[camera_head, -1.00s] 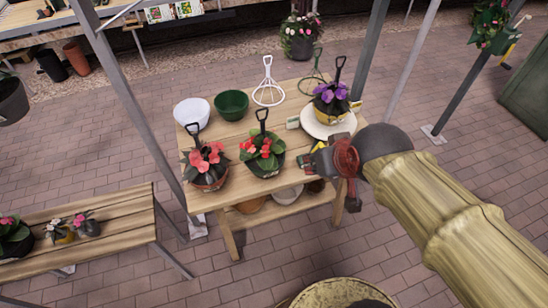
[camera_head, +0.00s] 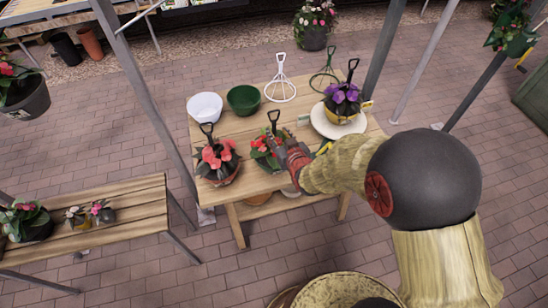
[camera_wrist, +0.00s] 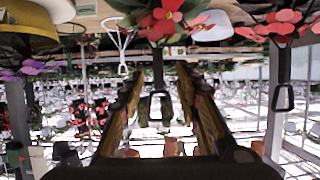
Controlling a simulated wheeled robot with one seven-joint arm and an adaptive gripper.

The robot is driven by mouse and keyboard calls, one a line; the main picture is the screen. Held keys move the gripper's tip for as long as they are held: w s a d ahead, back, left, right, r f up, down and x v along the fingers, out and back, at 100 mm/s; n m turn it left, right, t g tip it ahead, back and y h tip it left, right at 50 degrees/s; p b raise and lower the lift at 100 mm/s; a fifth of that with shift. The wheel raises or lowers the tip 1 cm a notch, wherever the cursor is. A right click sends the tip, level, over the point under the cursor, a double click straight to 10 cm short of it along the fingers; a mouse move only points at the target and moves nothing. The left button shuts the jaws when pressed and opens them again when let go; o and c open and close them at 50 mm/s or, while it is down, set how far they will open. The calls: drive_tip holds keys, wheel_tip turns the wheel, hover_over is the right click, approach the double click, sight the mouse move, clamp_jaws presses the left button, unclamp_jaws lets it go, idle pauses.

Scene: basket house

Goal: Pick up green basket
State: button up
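A dark green pot of red flowers (camera_head: 266,153) with an upright black hanger handle (camera_head: 273,117) stands in the middle of the wooden table. An empty green bowl (camera_head: 243,100) stands behind it. My gripper (camera_head: 283,148) is at the right side of the potted red flowers and hides part of them and most of the pot. In the wrist view, which is upside down, my gripper (camera_wrist: 160,95) is open, with a black loop handle (camera_wrist: 158,107) between its fingers in the picture. I cannot tell whether they touch. Red flowers (camera_wrist: 164,20) show above the handle.
A pot of coral flowers (camera_head: 216,160) stands close on the left, and a yellow pot of purple flowers (camera_head: 342,102) on a white plate on the right. A white bowl (camera_head: 204,106) and a white wire hanger (camera_head: 280,84) are behind.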

sight(275, 128)
drive_tip(key=x, duration=0.6)
drive_tip(key=shift+w+d+r, duration=0.1)
drive_tip(key=shift+d+r, duration=0.05)
drive_tip(key=shift+r, duration=0.1)
drive_tip(key=shift+c, duration=1.1)
clamp_jaws()
drive_tip(key=shift+w+r, duration=0.15)
drive_tip(key=shift+r, duration=0.05)
